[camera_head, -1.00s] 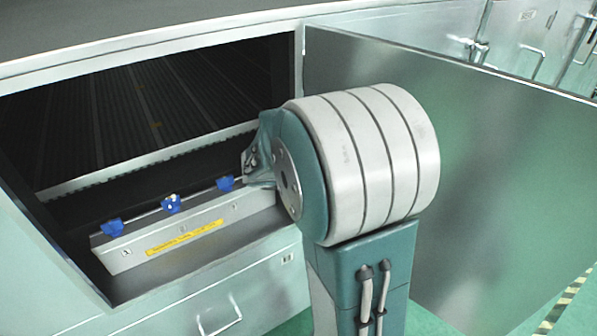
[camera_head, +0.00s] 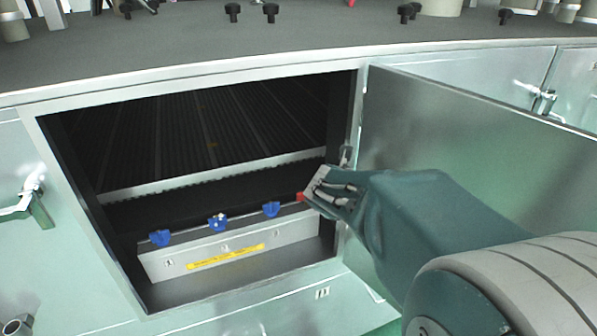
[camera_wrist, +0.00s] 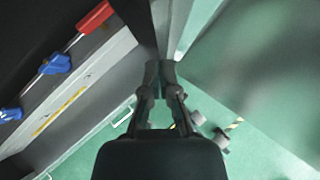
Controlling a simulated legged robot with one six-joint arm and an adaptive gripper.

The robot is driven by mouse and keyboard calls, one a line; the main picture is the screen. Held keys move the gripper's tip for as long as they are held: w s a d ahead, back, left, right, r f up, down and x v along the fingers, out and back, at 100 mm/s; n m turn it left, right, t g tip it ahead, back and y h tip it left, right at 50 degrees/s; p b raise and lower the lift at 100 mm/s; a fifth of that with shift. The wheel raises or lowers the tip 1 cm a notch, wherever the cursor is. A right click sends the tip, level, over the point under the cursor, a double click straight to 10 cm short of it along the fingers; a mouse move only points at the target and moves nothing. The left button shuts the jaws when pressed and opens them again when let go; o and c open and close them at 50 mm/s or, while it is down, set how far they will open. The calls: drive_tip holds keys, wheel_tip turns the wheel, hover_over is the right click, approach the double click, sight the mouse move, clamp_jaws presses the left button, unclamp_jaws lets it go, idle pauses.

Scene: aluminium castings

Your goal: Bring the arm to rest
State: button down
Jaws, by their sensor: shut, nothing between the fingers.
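My arm reaches in from the lower right of the head view, in front of the open door of a cabinet. My gripper shows in the wrist view (camera_wrist: 160,72), with its two fingers together and nothing between them. In the head view my arm's end is at the right side of the cabinet opening, and its fingertips cannot be made out clearly.
The open cabinet (camera_head: 88,185) holds a grey box (camera_head: 165,268) with a yellow label and several blue knobs. A red part (camera_wrist: 96,17) lies by the box's right end. The open metal door (camera_head: 440,130) stands on the right. A worktop (camera_head: 300,45) runs above.

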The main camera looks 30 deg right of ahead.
drive_tip(key=s+a+r+m+y, duration=0.1)
drive_tip(key=s+a+m+y, duration=0.2)
drive_tip(key=s+a+m, duration=0.5)
drive_tip(key=s+a+r+m+g+y, duration=0.1)
drive_tip(key=s+a+m, duration=0.7)
drive_tip(key=m, duration=1.1)
drive_tip(key=a+r+y, duration=0.1)
drive_tip(key=a+y, duration=0.1)
drive_tip(key=a, duration=0.1)
drive_tip(key=shift+r, duration=0.2)
